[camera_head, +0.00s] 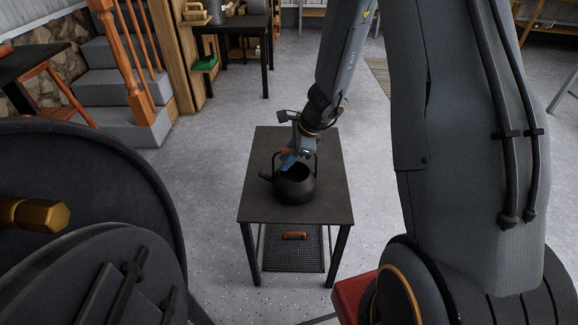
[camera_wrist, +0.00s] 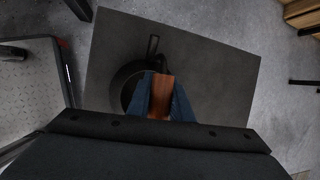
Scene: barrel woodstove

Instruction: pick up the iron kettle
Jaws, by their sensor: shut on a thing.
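The black iron kettle (camera_head: 299,189) is upright at the small dark table (camera_head: 325,214), its spout to the left in the head view. I cannot tell whether its base touches the tabletop. My gripper (camera_head: 288,160) reaches down from above at the handle. In the wrist view, the blue fingers (camera_wrist: 161,95) are shut on the kettle's reddish-brown handle grip (camera_wrist: 161,88). The dark body of the kettle (camera_wrist: 118,87) shows below and to the left, partly hidden by the fingers.
A lower mesh shelf under the table holds a thing with an orange-brown handle (camera_head: 295,235). A large black barrel stove (camera_head: 60,170) fills the left foreground. Stairs (camera_head: 108,88) and a dark bench (camera_head: 245,25) stand behind.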

